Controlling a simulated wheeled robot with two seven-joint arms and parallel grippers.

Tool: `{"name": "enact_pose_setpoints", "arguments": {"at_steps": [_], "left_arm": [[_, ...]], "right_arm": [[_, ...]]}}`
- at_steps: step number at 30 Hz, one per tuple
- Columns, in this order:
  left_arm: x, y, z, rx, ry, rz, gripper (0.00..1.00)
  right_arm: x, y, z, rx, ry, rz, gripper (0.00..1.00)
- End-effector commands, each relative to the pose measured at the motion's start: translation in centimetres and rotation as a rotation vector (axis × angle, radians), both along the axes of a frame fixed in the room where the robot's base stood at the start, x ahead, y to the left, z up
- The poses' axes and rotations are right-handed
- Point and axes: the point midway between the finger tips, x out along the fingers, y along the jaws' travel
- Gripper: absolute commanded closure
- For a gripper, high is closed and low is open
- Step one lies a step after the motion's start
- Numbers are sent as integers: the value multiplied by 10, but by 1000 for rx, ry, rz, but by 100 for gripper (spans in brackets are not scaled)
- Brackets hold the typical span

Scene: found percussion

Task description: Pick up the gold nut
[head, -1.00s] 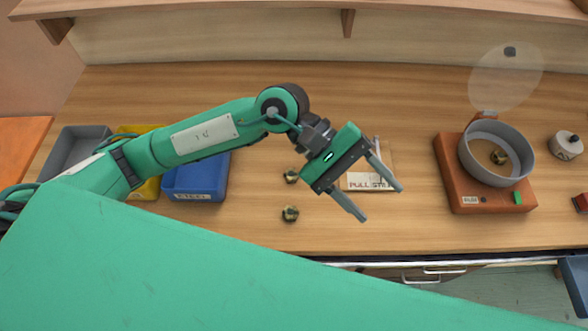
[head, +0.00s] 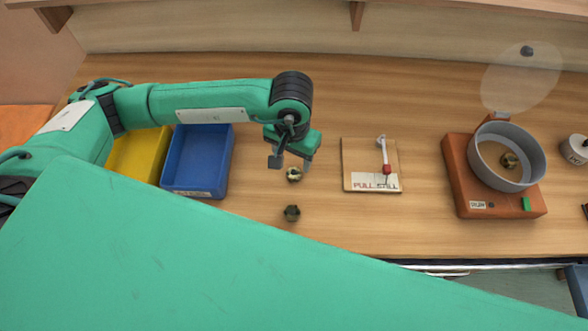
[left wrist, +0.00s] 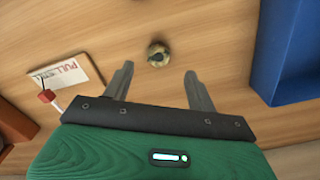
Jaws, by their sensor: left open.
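Two nuts lie on the wooden bench below my left gripper in the head view. The farther one is a gold-looking nut (head: 294,174), close to the fingertips. The nearer one, a darker olive-brown nut (head: 292,212), lies apart from it. My left gripper (head: 291,163) points down, open and empty, above the gold nut. In the left wrist view a gold-looking nut (left wrist: 158,54) lies on the bench just beyond the open left gripper (left wrist: 160,76), roughly centred between its fingers and apart from them. My right gripper is not in view.
A blue bin (head: 228,168) and a yellow bin (head: 150,150) stand to the left. A board with a lever (head: 350,160) lies to the right. Farther right, an orange base (head: 455,180) carries a grey bowl (head: 470,150) with another brassy nut (head: 510,160) inside. Bench between is clear.

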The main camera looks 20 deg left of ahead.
Motion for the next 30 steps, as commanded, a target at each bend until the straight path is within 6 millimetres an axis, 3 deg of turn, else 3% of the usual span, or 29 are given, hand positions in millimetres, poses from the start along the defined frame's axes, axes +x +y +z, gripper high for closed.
{"name": "enact_pose_setpoints", "arguments": {"at_steps": [11,15,21,29,30], "left_arm": [[0,0,-28,0,3,1,42],[0,-1,-46,1,5,0,42],[1,-1,-68,-2,1,-1,42],[2,-1,-72,-1,0,-1,42],[2,-1,-72,-1,0,-1,50]], "right_arm": [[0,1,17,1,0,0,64],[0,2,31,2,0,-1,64],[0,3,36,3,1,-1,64],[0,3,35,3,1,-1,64],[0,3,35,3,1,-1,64]]}}
